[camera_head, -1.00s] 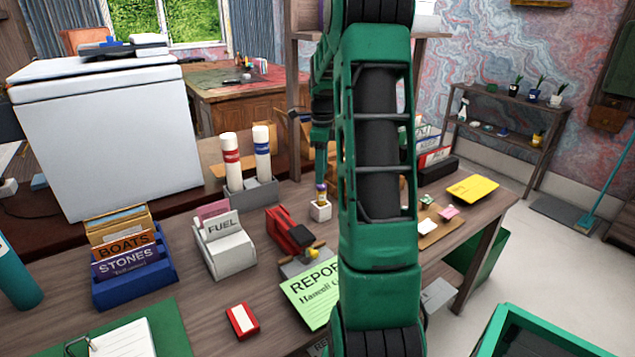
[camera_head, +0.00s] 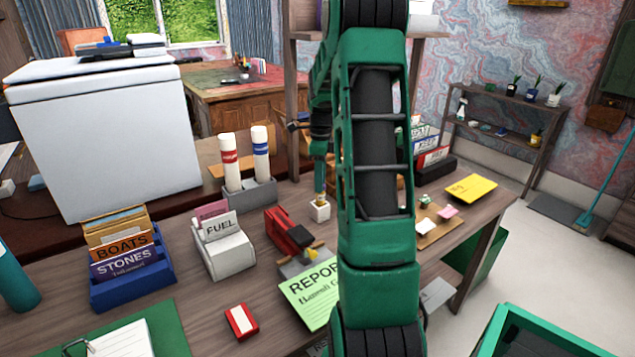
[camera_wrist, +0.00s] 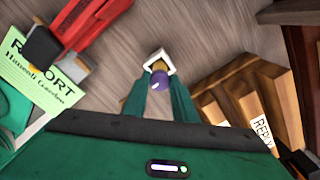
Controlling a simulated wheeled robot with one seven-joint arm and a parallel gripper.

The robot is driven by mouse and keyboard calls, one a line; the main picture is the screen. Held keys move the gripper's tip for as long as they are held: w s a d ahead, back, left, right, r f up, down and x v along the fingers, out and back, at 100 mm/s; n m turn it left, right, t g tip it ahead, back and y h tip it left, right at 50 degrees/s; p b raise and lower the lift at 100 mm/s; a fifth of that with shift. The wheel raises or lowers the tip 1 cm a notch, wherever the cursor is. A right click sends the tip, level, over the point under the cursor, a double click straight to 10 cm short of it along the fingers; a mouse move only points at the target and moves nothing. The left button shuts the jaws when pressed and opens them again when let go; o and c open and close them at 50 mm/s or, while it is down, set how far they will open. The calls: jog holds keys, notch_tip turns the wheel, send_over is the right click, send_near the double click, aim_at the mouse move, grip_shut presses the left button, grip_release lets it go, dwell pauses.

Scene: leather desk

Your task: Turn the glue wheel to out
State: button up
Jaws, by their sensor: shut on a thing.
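A small glue stick (camera_head: 320,198) stands upright in a white square holder (camera_head: 320,211) on the wooden desk. In the wrist view its round purple wheel (camera_wrist: 160,81) faces the camera and bears a small pale mark. A yellowish-brown body (camera_wrist: 158,66) shows just beyond the wheel, inside the white holder (camera_wrist: 157,57). My gripper (camera_wrist: 160,87) is shut on the purple wheel, with one green finger on either side. In the head view my gripper (camera_head: 320,184) is above the holder, and the wheel is hidden by the fingers.
A red stapler-like object (camera_head: 288,232) and a green report (camera_head: 309,295) lie left of and nearer than the holder. Two white tubes (camera_head: 261,153) stand in a grey holder behind left. A wooden organizer (camera_wrist: 245,85) is on the right in the wrist view.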

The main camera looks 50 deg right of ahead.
jog(key=shift+n, duration=0.9)
dwell(1.4)
jog(key=o, duration=1.1)
notch_tip(320, 180, up, 11)
jog(key=shift+w+f, duration=0.1)
